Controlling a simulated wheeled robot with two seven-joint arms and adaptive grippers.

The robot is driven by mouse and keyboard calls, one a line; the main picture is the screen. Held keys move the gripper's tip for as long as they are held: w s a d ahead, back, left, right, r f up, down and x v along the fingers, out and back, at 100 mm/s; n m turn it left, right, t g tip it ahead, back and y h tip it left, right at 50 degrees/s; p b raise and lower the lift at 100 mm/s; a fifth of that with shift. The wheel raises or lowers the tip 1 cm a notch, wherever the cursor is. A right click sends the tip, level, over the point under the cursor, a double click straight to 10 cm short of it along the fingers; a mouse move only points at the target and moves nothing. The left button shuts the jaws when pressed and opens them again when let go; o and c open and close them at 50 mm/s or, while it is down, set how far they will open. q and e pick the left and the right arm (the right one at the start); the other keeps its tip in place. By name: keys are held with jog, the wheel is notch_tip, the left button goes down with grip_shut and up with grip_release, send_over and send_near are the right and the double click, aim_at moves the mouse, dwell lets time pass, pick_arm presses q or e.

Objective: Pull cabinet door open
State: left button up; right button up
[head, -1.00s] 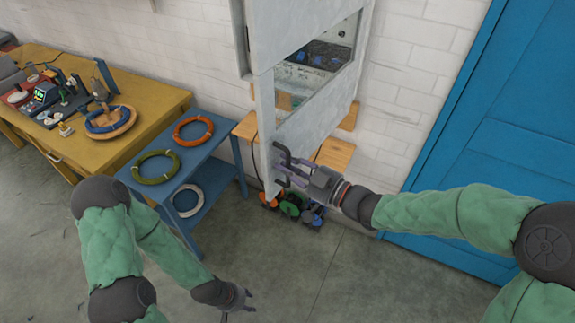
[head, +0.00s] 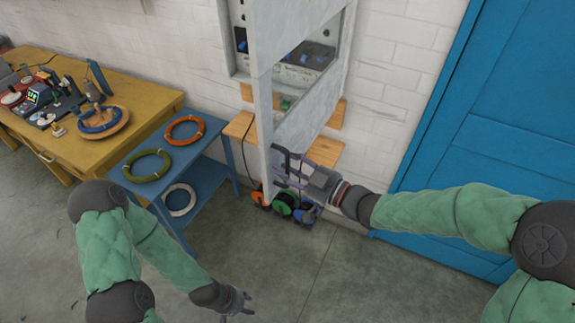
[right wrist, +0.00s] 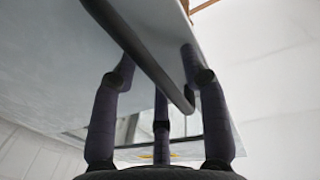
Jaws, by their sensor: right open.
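The grey cabinet door (head: 305,118) stands ajar from the wall cabinet (head: 234,45) in the head view. My right gripper (head: 288,174) is at this handle. In the right wrist view the handle (right wrist: 140,55) runs between the spread fingers of my right gripper (right wrist: 160,110), with the door face (right wrist: 60,60) just beyond. I cannot tell whether the fingers touch it. My left gripper (head: 248,301) is empty and low over the floor, with its fingers apart.
A blue side table (head: 213,140) left of the door carries an orange ring (head: 184,120) and a green ring (head: 147,178). A yellow workbench (head: 165,97) stands farther left. Several coloured reels (head: 286,206) lie below the door. A blue door (head: 500,100) is at right. The front floor is clear.

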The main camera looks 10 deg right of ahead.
jog(key=shift+d, duration=0.1)
jog(key=v, duration=1.2)
dwell(0.4)
jog(key=w+f+m+g+h, duration=0.1)
jog(key=w+f+m+h, duration=0.25)
jog(key=f, duration=0.75)
jog(key=w+f+m+g+h, duration=0.1)
jog(key=w+f+m+h, duration=0.3)
jog(key=f, duration=0.7)
jog(key=s+a+f+m+g+h, duration=0.1)
jog(key=s+a+f+m+g, duration=0.1)
jog(key=s+f, duration=0.7)
jog(key=s+a+f+m+g+h, duration=0.1)
jog(key=s+a+f+m+g, duration=0.1)
jog(key=s+a+f+g, duration=0.2)
jog(key=s+f+g, duration=0.3)
jog(key=s+f, duration=0.3)
jog(key=f, duration=0.3)
jog(key=shift+f+g, duration=0.2)
jog(key=shift+g, duration=0.1)
